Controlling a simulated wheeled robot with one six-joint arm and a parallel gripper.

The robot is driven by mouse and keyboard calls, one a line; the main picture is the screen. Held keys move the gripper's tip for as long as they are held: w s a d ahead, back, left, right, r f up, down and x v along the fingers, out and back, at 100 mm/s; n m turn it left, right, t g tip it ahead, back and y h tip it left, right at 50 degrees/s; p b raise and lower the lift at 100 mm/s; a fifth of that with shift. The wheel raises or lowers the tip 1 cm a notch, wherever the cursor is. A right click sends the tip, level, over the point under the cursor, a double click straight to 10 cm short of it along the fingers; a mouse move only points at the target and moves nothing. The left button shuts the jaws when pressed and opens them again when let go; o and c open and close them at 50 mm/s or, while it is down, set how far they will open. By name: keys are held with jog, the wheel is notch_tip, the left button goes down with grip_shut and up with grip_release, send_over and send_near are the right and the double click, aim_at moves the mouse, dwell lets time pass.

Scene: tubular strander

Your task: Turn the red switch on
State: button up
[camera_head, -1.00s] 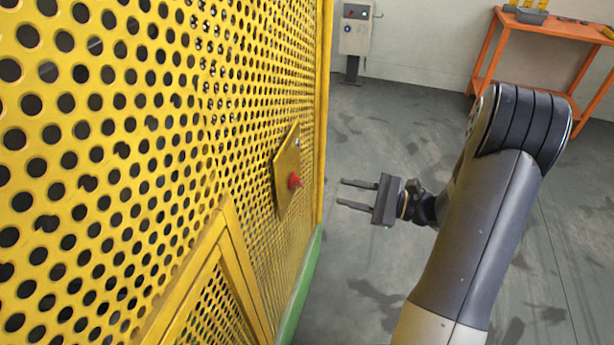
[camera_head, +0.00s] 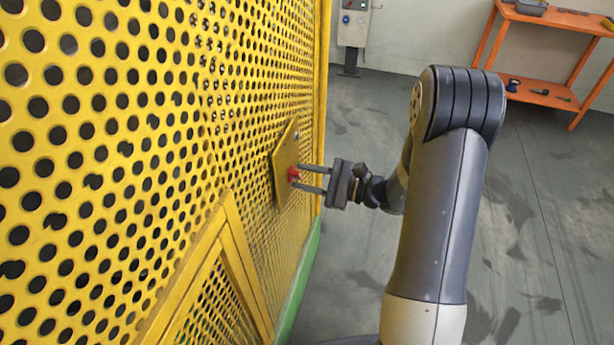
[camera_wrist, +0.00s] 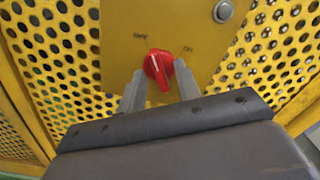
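The red switch (camera_head: 293,174) is a rotary knob on a yellow plate (camera_head: 285,158) fixed to the perforated yellow guard. In the wrist view the red switch (camera_wrist: 158,66) has a white line, with lettering to its upper left and "ON" to its upper right. Its lower end points down between the fingers. My gripper (camera_head: 311,178) is at the plate from the right, its fingers apart. In the wrist view my gripper (camera_wrist: 159,92) has one finger on each side of the knob. Whether the fingers touch the knob is unclear.
A round metal button (camera_wrist: 223,11) sits on the plate above right of the knob. The perforated guard (camera_head: 110,110) fills the left side. A grey control box (camera_head: 353,22) and an orange table (camera_head: 545,55) stand at the back. The floor between is clear.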

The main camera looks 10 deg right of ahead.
jog(key=shift+c, duration=0.4)
grip_shut()
jog(key=m+p, duration=0.1)
jog(key=m, duration=0.2)
jog(key=shift+r+p, duration=0.1)
jog(key=shift+p, duration=0.3)
jog(key=m+p, duration=0.2)
jog(key=m, duration=0.2)
jog(key=shift+m, duration=0.4)
jog(key=m+p, duration=0.3)
jog(key=m, duration=0.1)
jog(key=shift+m+p, duration=0.65)
jog(key=shift+m, duration=0.95)
